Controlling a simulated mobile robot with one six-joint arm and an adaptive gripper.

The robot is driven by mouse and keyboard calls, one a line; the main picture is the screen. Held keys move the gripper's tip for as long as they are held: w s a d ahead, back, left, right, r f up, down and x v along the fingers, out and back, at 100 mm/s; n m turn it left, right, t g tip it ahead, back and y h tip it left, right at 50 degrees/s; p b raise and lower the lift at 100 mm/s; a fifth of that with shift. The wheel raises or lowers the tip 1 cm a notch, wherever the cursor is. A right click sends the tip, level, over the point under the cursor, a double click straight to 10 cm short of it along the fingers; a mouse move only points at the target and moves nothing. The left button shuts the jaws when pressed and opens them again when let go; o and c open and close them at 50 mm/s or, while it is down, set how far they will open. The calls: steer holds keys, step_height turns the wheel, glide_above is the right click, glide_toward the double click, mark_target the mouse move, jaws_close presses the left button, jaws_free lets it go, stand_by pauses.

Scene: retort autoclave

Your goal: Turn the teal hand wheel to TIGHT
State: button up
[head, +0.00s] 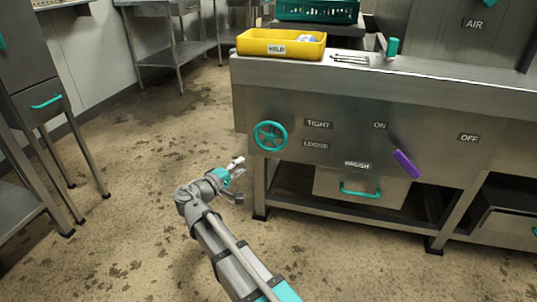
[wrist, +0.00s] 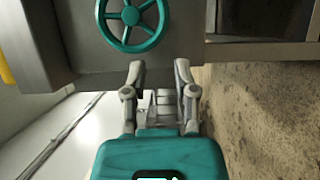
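The teal hand wheel (head: 270,136) is mounted on the left part of the steel cabinet's front. A TIGHT label (head: 318,124) is to its upper right and a LOOSE label (head: 315,146) to its lower right. The wheel also shows in the wrist view (wrist: 131,17), at the top, with its upper rim near the frame edge. My gripper (head: 239,180) is below and left of the wheel, apart from it. In the wrist view my gripper (wrist: 160,70) has its two fingers spread, with nothing between them.
A purple lever (head: 405,163) sits right of the wheel between ON and OFF labels. A BRUSH drawer (head: 360,187) with a teal handle is below. A yellow HELD tray (head: 281,43) stands on the counter above. The floor to the left is open.

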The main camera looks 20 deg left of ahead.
mark_target(268, 148)
steer(key=shift+s+d+f+m+y, duration=0.2)
steer(key=shift+f+m+y, duration=0.1)
steer(key=shift+y, duration=0.1)
steer(key=shift+w, duration=0.1)
steer(key=x, duration=1.3)
steer(key=shift+w+d+r, duration=0.15)
steer(key=shift+w+r, duration=0.1)
steer(key=shift+w, duration=0.05)
jaws_close()
